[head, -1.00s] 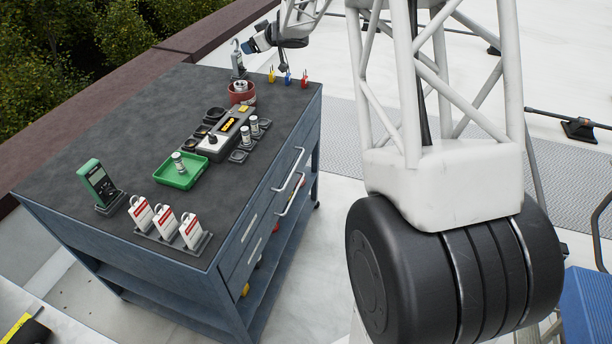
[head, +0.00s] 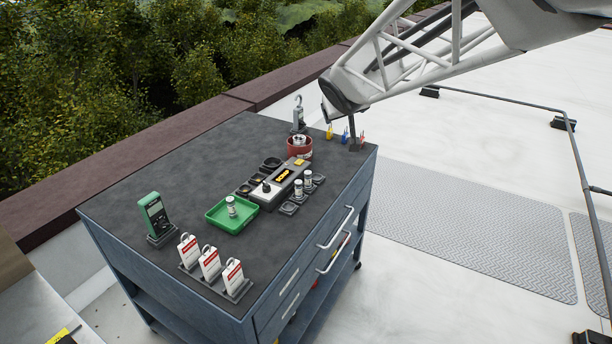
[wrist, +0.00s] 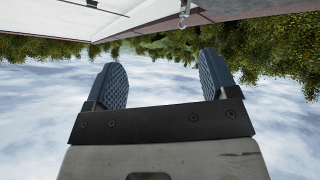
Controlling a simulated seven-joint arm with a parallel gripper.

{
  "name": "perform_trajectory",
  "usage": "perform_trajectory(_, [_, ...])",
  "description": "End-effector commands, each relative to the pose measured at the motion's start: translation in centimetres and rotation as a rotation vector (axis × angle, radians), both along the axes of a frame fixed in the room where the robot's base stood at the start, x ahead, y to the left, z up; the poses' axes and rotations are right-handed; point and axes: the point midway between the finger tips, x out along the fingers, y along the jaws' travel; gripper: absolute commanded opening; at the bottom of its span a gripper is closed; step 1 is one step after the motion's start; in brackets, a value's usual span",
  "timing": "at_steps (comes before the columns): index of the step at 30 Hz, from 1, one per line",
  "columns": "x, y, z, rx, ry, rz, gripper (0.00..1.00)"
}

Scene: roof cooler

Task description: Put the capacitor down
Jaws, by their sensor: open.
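Silver capacitor-like cylinders stand upright on the cart top. One cylinder (head: 231,207) is in the green tray (head: 216,222). Two more, a nearer cylinder (head: 298,190) and a farther cylinder (head: 308,179), stand on dark pads at the right of the grey tester (head: 277,187). My gripper (wrist: 160,82) shows in the wrist view, with its two blue ridged fingers wide apart and nothing between them. Sky and trees lie behind it. In the head view I cannot make out the fingers; my white arm crosses the upper right.
The dark-topped cart (head: 150,190) also holds a green meter (head: 154,215), several red-and-white tags (head: 210,263), a red round container (head: 299,149), a hooked grey device (head: 298,117) and small coloured clips (head: 345,135).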

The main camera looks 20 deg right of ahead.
Motion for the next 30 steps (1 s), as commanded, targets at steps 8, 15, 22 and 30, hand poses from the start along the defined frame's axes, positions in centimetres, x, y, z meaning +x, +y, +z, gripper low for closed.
perform_trajectory(8, [-11.3,2.5,-1.9,0.063,0.184,-0.075,0.79])
perform_trajectory(15, [-21.2,5.4,-4.5,0.147,0.366,-0.085,0.79])
perform_trajectory(22, [-29.2,8.1,-7.0,0.235,0.52,-0.051,0.79])
perform_trajectory(30, [-33.0,9.6,-8.3,0.284,0.598,-0.021,0.79])
